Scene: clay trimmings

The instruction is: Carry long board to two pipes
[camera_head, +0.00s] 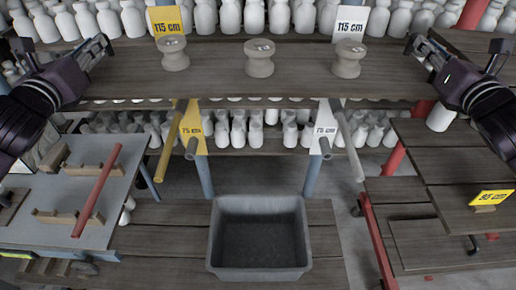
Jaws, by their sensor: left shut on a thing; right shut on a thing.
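The long dark wooden board (215,78) spans the upper part of the head view, and three pale spool-shaped clay pieces stand upright on it: left (173,54), middle (259,58) and right (349,58). My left gripper (103,46) is shut on the board's left end. My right gripper (417,46) is shut on its right end. Below the board, pipes stick out in two pairs: one by the yellow 75 cm sign (192,128), with a yellowish pipe (170,141), and one by the white 75 cm sign (326,127), with a grey pipe (349,146). The board hides their rear parts.
Shelves of white bottles (260,133) fill the back, with yellow (167,22) and white (351,20) 115 cm signs. A grey tub (260,203) stands below centre. A side table (120,205) holds a red rod (96,191); a yellow 85 cm sign (491,197) stands right.

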